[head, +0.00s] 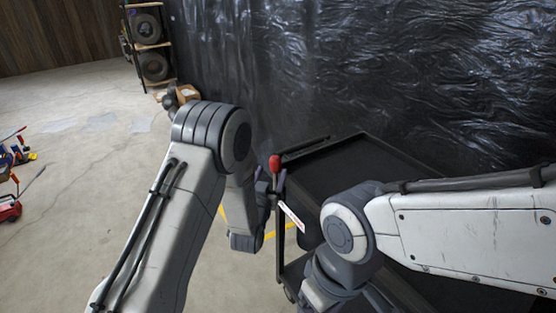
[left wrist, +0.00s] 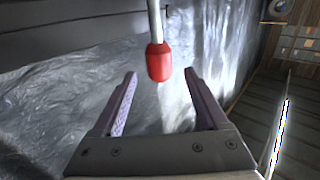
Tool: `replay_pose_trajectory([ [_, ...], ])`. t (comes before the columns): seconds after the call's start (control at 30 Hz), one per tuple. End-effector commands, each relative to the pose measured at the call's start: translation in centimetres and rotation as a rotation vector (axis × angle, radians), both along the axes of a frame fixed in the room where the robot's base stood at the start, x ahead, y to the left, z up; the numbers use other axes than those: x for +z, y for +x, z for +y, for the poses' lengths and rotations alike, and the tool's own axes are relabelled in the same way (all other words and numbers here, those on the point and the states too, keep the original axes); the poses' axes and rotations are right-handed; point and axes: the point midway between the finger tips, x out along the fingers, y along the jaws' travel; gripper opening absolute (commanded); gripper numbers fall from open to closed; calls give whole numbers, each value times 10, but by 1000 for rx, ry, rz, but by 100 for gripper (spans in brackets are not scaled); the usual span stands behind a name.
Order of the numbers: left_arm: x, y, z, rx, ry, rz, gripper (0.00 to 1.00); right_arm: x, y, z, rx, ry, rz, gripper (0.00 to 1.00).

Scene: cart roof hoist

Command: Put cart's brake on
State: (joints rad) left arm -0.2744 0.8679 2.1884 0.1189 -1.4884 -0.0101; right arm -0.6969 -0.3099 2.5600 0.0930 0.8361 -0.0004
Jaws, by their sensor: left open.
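The black cart (head: 365,155) stands at centre right in the head view. A lever with a red knob (head: 275,162) rises at the cart's near left corner. In the left wrist view the red knob (left wrist: 159,62) hangs on a pale metal rod. My left gripper (head: 270,185) is at the knob, with its purple fingers partly hidden by my arm. In the left wrist view my left gripper (left wrist: 160,76) is open, with the knob between and just beyond its fingertips, apparently touching neither. My right gripper is out of view; only its arm shows, over the cart.
A white label (head: 291,216) shows at the cart's left side. Yellow floor marks (head: 285,229) lie beside it. Dark plastic sheeting (head: 370,65) hangs behind. A shelf with tyres (head: 152,65) stands at the back left. Red equipment (head: 9,210) is at the far left. The floor between is mostly clear.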

Motion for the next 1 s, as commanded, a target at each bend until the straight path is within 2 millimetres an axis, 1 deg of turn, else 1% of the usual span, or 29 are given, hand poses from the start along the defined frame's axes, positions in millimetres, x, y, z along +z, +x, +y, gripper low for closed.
replay_pose_trajectory([
  [0.03, 3, 9, -1, 1, 0, -3, 76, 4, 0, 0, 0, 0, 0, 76],
  [0.2, 2, 41, -6, 0, -1, -1, 76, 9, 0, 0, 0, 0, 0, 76],
  [0.3, 2, 57, -9, -1, 0, 0, 76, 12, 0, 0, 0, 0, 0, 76],
  [0.43, 1, 74, -12, -1, 0, 0, 76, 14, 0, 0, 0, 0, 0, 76],
  [0.6, 1, 85, -13, -1, 1, 1, 76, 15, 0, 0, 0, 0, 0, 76],
  [0.9, 0, 87, -14, -1, 0, 3, 76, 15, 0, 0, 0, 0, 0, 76],
  [0.97, 0, 87, -14, -1, 0, 3, 53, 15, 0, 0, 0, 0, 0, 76],
  [1.0, 0, 87, -14, -1, 0, 3, 38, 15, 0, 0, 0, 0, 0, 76],
])
